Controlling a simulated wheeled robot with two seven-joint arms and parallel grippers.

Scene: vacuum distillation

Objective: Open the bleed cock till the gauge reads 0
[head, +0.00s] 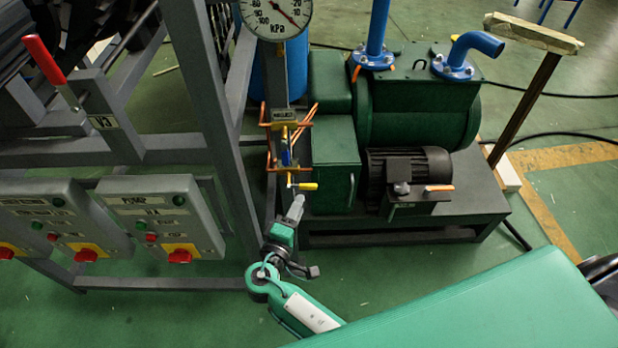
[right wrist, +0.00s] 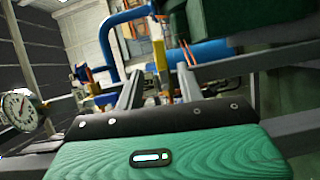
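The gauge (head: 275,15) is a round white dial marked kPa at the top of the head view, its upper part cut off. Its red needle points to the lower right, below the 20 mark; the exact reading is too small to tell. The dial also shows in the right wrist view (right wrist: 22,112). The bleed cock (head: 303,186) has a yellow lever lying sideways, low on the pipework under the gauge. My right gripper (head: 294,208) is just below the cock. In the wrist view its two fingers (right wrist: 160,90) stand apart with a gap between them. My left gripper is out of view.
A green vacuum pump (head: 415,110) with a black motor (head: 408,172) stands right of the cock. A grey steel frame (head: 215,100) and control boxes (head: 160,215) with red knobs are to the left. Orange pipes (head: 269,150) run close above the cock.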

